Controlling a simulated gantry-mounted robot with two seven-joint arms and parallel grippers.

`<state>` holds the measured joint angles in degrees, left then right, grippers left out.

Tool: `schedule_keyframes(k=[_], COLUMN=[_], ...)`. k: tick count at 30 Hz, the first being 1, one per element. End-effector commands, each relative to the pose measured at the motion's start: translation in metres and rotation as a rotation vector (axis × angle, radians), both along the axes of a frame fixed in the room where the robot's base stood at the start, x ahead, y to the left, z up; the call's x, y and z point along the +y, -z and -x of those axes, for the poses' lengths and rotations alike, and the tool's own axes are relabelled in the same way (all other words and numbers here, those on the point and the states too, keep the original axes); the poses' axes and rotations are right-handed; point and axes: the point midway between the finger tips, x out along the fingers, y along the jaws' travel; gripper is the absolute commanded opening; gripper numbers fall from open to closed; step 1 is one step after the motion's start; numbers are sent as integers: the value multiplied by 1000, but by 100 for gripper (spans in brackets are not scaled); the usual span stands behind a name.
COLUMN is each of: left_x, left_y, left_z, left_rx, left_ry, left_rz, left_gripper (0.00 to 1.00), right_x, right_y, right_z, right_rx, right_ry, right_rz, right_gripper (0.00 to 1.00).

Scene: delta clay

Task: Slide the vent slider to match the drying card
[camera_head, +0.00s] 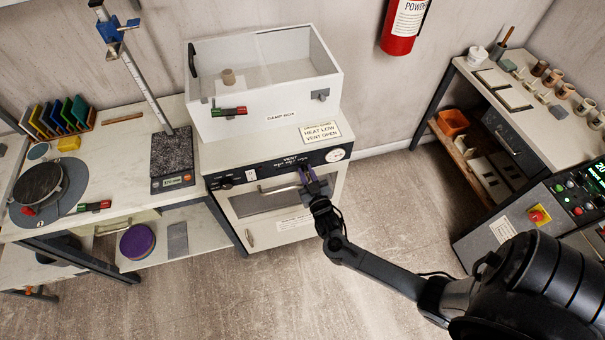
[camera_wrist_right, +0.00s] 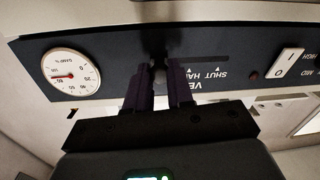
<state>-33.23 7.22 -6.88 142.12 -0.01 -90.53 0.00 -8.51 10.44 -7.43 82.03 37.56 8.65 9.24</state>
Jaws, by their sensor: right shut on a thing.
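The white drying cabinet (camera_head: 225,212) has a dark control panel (camera_head: 265,170) along its top front, marked VENT. The drying card (camera_head: 320,132) on its top reads "HEAT LOW VENT OPEN". My right gripper (camera_head: 306,180) is at the right part of the panel. In the right wrist view, which is upside down, its purple fingers (camera_wrist_right: 160,82) are shut on the dark vent slider knob (camera_wrist_right: 159,73). The slot (camera_wrist_right: 205,60) runs from the knob towards the SHUT mark. SHUT and part of HALF show; the fingers hide the third mark. My left gripper is out of view.
A round dial (camera_head: 337,154) sits right of the gripper; it is large in the wrist view (camera_wrist_right: 70,78). A white rocker switch (camera_wrist_right: 288,62) is on the panel. A white damp box (camera_head: 262,122) stands behind the card. Open floor (camera_head: 400,190) lies to the right.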

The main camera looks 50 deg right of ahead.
Motion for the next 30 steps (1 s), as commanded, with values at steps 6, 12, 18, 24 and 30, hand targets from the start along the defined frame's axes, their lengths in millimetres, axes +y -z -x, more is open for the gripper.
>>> schedule_keyframes(k=[6,12,18,24,30], left_x=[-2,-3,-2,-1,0], left_y=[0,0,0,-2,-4], left_z=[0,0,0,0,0], left_rx=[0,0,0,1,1], left_ry=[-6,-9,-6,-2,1], left_rz=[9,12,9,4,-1], left_gripper=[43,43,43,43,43], right_x=[-2,-1,1,12,29], right_y=[0,0,0,1,1], right_z=[1,1,4,24,55], right_rx=[1,0,1,2,3], right_ry=[5,4,3,3,2], right_rz=[3,2,2,1,0], right_gripper=[45,48,48,48,48])
